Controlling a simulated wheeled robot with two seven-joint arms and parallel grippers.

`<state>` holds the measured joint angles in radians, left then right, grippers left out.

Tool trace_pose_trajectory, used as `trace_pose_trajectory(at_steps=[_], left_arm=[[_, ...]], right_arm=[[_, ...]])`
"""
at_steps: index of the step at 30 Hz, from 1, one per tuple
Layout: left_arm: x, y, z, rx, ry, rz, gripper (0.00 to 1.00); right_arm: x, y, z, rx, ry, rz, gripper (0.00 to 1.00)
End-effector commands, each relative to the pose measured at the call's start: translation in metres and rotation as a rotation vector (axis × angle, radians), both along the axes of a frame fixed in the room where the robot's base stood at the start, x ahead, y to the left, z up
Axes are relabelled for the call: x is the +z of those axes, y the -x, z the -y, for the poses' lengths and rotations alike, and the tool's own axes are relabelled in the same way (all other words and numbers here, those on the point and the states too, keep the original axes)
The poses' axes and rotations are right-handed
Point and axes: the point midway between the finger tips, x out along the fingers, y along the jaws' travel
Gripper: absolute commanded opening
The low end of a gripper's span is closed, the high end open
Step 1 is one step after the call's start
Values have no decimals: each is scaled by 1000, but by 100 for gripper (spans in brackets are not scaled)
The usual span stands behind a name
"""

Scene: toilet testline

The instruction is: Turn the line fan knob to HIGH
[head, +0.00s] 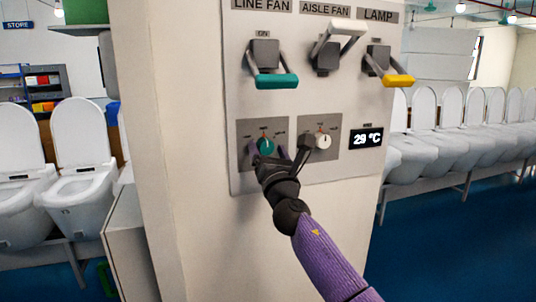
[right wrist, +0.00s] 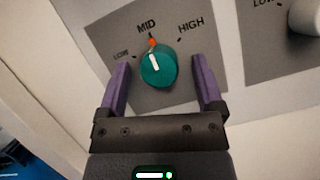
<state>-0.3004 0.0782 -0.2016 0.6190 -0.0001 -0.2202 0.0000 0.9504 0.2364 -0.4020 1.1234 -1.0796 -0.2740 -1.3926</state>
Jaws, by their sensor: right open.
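The line fan knob (head: 266,146) is a teal dial on a grey plate, below the teal-handled LINE FAN lever on the wall panel. In the right wrist view the knob (right wrist: 158,67) shows its white pointer line and an orange mark aimed at MID, with LOW to the left and HIGH to the right. My right gripper (head: 268,150) is open. Its two purple fingers (right wrist: 162,78) stand on either side of the knob, with a gap on both sides. My left gripper is not in view.
A white aisle fan knob (head: 323,141) sits close to the right on its own plate. Above are the teal lever (head: 276,81), a raised white lever (head: 347,27) and a yellow lever (head: 398,81). A display (head: 367,138) reads 29 °C. Toilets (head: 78,190) line both sides.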

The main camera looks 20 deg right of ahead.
Motion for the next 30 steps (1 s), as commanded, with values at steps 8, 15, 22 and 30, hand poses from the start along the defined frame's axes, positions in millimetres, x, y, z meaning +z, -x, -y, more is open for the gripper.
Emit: trace_pose_trajectory(at_steps=[8,15,22,30], left_arm=[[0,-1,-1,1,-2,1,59],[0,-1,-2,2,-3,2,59],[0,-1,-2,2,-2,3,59],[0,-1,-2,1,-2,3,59]], right_arm=[[1,-1,0,1,-1,-1,83],[0,-1,0,0,-1,-1,32],[0,-1,0,0,-1,-1,0],[0,-1,0,-1,-49,-3,0]])
